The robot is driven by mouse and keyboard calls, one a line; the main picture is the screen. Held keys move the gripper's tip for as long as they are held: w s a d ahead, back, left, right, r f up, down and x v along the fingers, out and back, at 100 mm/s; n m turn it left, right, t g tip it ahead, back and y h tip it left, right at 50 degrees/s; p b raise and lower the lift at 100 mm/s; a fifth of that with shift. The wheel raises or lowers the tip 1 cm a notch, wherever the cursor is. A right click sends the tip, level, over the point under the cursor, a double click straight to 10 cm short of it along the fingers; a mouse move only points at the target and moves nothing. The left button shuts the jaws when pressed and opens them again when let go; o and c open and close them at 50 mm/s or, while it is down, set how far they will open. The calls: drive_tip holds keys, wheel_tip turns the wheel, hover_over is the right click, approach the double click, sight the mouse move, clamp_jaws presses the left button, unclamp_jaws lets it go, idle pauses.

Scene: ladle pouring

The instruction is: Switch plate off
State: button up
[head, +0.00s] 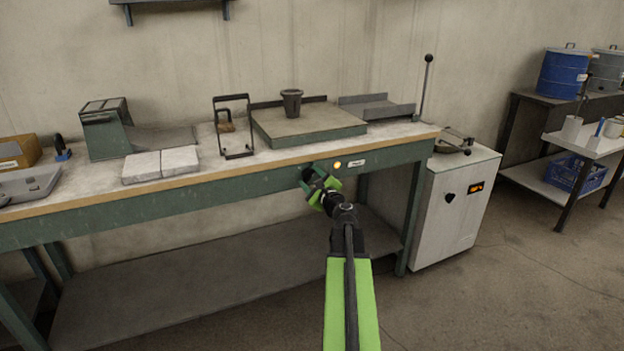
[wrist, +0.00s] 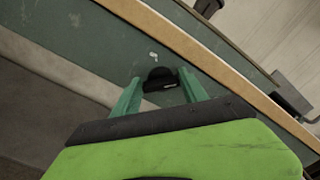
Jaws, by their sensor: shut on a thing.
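The plate (head: 305,128) is a flat grey slab with green sides on the workbench, and a dark crucible-like cup (head: 291,103) stands on it. Below it, on the bench's green front rail, a lamp (head: 337,165) glows orange beside a small white label (head: 356,164). My gripper (head: 318,182) is at the rail just left of the lamp. In the wrist view its two green fingers (wrist: 158,90) are closed on a dark round knob (wrist: 160,76) with a pale mark on its face. A small white mark shows on the rail above the knob.
The bench's wooden front edge (head: 190,180) runs just above my gripper. A black wire frame (head: 234,127) and pale blocks (head: 160,165) stand left of the plate. A white cabinet (head: 452,205) with an orange display stands right. The lower shelf (head: 200,285) is bare.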

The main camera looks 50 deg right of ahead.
drive_tip(key=shift+s+d, duration=0.1)
drive_tip(key=shift+n, duration=0.3)
drive_tip(key=n, duration=0.3)
drive_tip(key=shift+f+n, duration=0.15)
drive_tip(key=shift+n, duration=0.25)
drive_tip(key=n, duration=0.4)
drive_tip(key=shift+f, duration=0.1)
drive_tip(key=n, duration=0.4)
drive_tip(key=shift+n, duration=0.4)
drive_tip(key=shift+f+n+b, duration=0.1)
drive_tip(key=shift+n+b, duration=0.2)
drive_tip(key=shift+n, duration=2)
drive_tip(key=shift+d, duration=0.1)
drive_tip(key=o, duration=1.1)
